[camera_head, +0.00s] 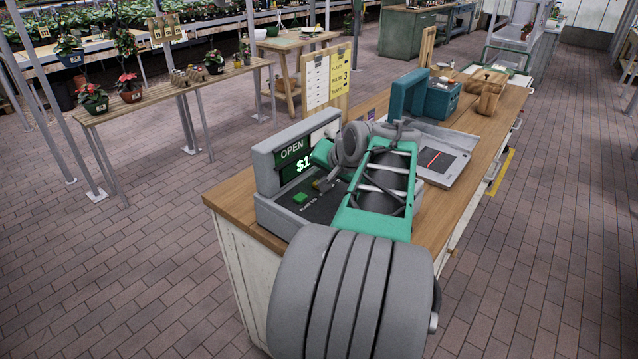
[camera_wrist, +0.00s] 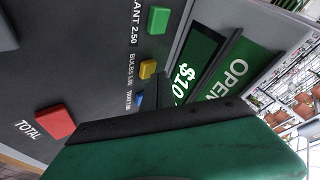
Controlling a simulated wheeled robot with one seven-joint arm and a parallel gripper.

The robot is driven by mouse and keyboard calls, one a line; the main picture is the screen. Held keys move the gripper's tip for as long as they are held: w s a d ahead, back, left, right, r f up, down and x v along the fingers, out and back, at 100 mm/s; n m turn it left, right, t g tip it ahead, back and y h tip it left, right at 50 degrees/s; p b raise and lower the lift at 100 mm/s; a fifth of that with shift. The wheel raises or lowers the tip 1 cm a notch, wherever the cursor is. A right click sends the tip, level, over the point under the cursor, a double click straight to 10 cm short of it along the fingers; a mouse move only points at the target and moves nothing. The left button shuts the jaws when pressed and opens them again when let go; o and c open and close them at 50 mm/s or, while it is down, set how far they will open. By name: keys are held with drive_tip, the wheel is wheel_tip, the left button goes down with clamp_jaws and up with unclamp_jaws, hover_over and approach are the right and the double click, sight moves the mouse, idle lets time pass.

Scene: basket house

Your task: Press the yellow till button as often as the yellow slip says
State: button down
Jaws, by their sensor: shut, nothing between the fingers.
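The grey till (camera_head: 268,205) stands on the near end of the counter, its display lit green. In the wrist view, the yellow button (camera_wrist: 147,68), labelled BULBS, lies between a green button (camera_wrist: 158,19) and a partly hidden blue button (camera_wrist: 139,100). The display (camera_wrist: 184,82) shows "$10", possibly cut off. My gripper (camera_head: 322,184) is shut and empty over the till's keys; it hides the yellow button in the head view. I cannot tell whether it touches the keys. The yellow slip (camera_head: 340,76) is on the board behind the till; a 3 shows, other print is too small.
A red TOTAL button (camera_wrist: 55,122) is on the same panel. A flat grey device (camera_head: 440,155) lies right of my arm. A teal box (camera_head: 440,102) and brown items (camera_head: 488,95) stand farther along the counter (camera_head: 505,118). A plant bench (camera_head: 165,88) is at left.

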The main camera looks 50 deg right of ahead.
drive_tip(key=shift+f+b, duration=0.35)
drive_tip(key=shift+f, duration=0.15)
idle(0.7)
drive_tip(key=shift+r+p, duration=0.75)
drive_tip(key=shift+r, duration=0.15)
wheel_tip(320, 180, up, 5)
drive_tip(key=p, duration=0.4)
idle(0.5)
